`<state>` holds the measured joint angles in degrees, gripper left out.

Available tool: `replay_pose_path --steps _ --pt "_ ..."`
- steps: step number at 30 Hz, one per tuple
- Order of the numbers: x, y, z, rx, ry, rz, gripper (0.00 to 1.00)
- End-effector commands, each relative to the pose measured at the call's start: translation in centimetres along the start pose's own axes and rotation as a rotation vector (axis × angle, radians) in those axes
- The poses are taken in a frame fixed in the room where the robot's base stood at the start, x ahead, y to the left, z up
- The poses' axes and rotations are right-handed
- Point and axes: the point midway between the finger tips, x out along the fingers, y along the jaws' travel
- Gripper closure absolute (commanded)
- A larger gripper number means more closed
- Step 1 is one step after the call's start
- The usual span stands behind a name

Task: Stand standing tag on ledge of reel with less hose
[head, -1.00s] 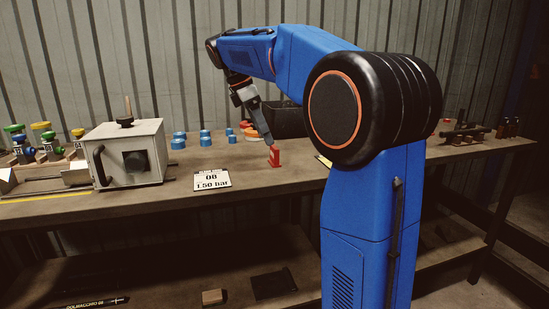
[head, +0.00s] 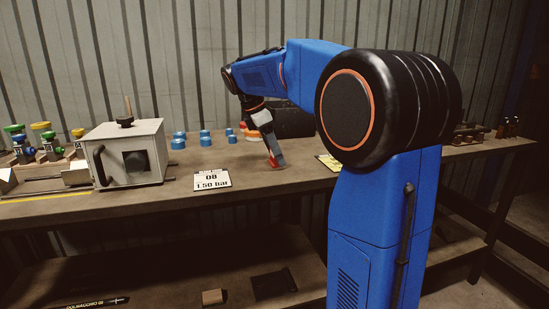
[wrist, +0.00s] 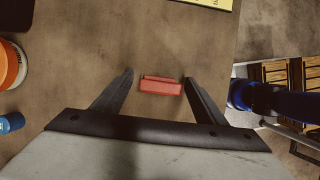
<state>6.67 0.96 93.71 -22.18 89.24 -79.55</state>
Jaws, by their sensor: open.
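The red standing tag (wrist: 160,86) is on the bench top between the two spread fingers of my gripper (wrist: 158,76) in the wrist view, with a gap on each side. In the head view the tag (head: 281,161) shows at the gripper's tip, partly hidden by it. My gripper (head: 272,153) is open and points down at the tag. An orange and white round thing (wrist: 11,65) lies at the left of the wrist view. I cannot make out any reel with hose or its ledge.
A grey box machine (head: 124,152) with a handle stands at left. A white sign (head: 211,179) is near the bench's front edge, and a yellow card (head: 328,162) lies right of the tag. Several blue cups (head: 205,138) and a dark bin (head: 294,122) are behind.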

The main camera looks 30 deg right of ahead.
Motion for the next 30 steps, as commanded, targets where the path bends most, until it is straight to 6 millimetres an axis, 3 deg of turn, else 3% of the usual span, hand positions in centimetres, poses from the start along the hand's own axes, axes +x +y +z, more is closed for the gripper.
replay_pose_path --steps 1,6,9,19,30 --pt "0.0 0.0 0.0 0.000 0.000 0.000 0.34" --pt "0.0 0.0 0.0 0.000 0.000 0.000 0.75" --pt "0.0 0.0 0.0 0.000 0.000 0.000 0.81" --pt "-0.9 0.1 0.4 0.000 0.000 0.001 0.81" --pt "-6.8 0.1 2.8 0.001 0.000 0.002 0.81"
